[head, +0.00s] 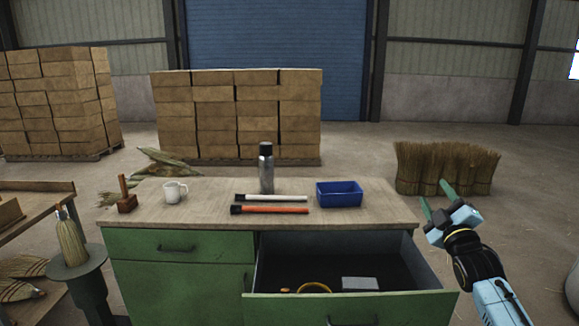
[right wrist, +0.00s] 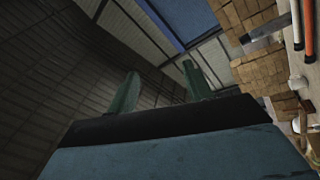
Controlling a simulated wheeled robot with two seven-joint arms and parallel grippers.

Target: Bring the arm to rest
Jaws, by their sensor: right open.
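My right gripper (head: 437,199) is open, with nothing between its two green fingers. It is in the air to the right of the workbench (head: 225,218), near the bench's right edge and above the open drawer's level. In the right wrist view its fingers (right wrist: 158,92) stand apart against the wall and ceiling of the hall. My left gripper is not in either view.
The green drawer (head: 350,308) is pulled out, holding a yellow ring (head: 314,287) and a pale block (head: 360,284). On the bench are a flask (head: 266,170), blue bin (head: 339,193), mug (head: 174,192) and two rods. Straw bundles (head: 445,167) stand behind right.

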